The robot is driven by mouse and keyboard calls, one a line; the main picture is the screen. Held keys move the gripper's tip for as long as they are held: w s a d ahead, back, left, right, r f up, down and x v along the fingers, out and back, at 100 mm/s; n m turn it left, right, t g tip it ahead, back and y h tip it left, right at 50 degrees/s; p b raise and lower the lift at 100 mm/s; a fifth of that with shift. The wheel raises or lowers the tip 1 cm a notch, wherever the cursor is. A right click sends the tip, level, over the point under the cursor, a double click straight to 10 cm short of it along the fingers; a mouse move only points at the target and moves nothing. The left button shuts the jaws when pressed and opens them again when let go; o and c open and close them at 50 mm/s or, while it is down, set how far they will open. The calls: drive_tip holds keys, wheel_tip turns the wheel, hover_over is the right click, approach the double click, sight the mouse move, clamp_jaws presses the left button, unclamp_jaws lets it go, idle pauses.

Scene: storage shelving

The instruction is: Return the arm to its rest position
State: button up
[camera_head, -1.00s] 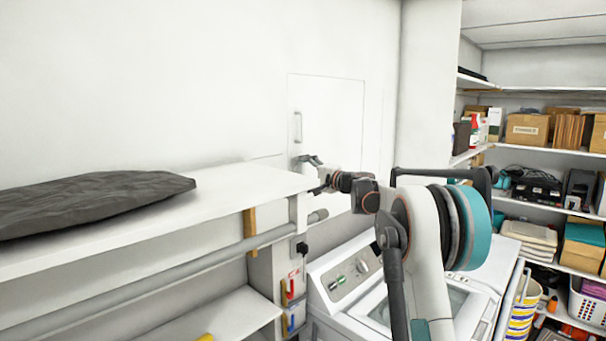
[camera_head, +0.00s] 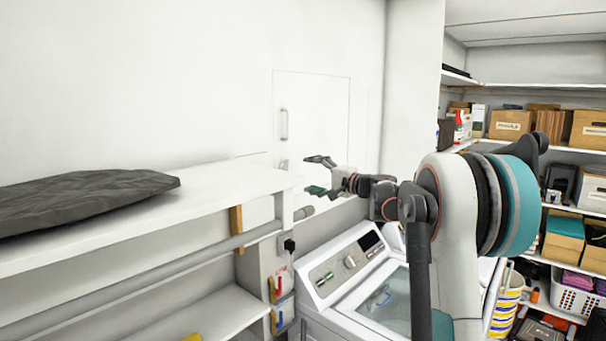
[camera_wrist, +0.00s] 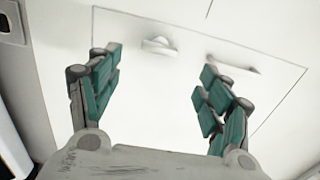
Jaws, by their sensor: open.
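My gripper (camera_head: 316,175) is open and empty in the head view, near the right end of the white shelf and in front of the white wall panel. In the wrist view my gripper (camera_wrist: 160,100) shows its two teal-padded fingers spread apart with nothing between them. Beyond the fingers is the wall panel (camera_wrist: 135,85) with its handle (camera_wrist: 160,46). My arm reaches from the right side of the head view toward the wall, above the washing machine (camera_head: 345,265).
A white shelf (camera_head: 215,195) with a dark grey folded cloth (camera_head: 85,198) is at left, with a grey pipe below it. Shelving with cardboard boxes (camera_head: 510,124) and a white basket (camera_head: 578,300) stands at right. The air above the washing machine is partly free.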

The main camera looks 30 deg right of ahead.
drive_tip(key=shift+s+d, duration=0.2)
drive_tip(key=shift+s, duration=0.3)
